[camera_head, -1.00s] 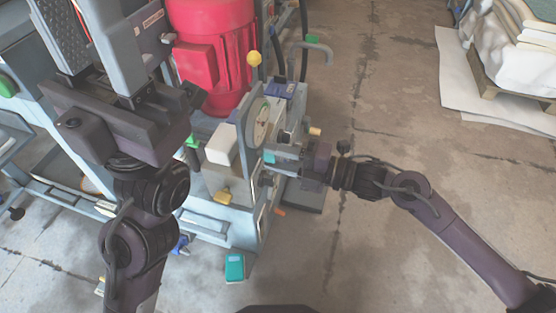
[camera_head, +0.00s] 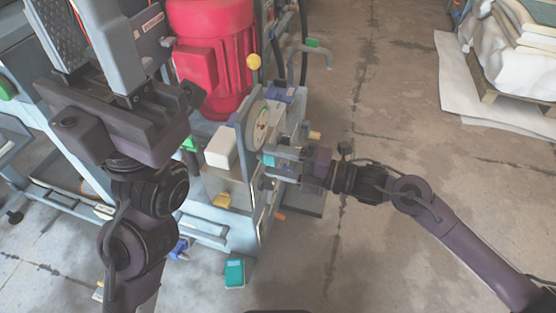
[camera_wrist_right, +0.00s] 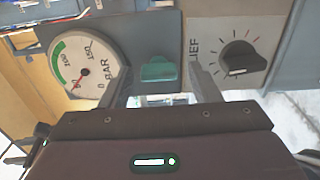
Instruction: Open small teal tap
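The small teal tap (camera_wrist_right: 158,71) shows in the right wrist view on a grey-blue panel, between the pressure gauge and a black knob. It also shows as a small teal patch in the head view (camera_head: 269,158). My right gripper (camera_wrist_right: 163,88) is open, with one finger on each side of the tap and a gap visible on both sides. In the head view my right gripper (camera_head: 270,163) reaches the machine's panel from the right. My left gripper (camera_head: 88,35) is at the upper left, open and empty, apart from the tap.
The round gauge (camera_wrist_right: 82,75) is left of the tap and the black relief knob (camera_wrist_right: 240,58) right of it. A red motor (camera_head: 212,60), a yellow-ball lever (camera_head: 254,62) and a teal pedal (camera_head: 235,272) are nearby.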

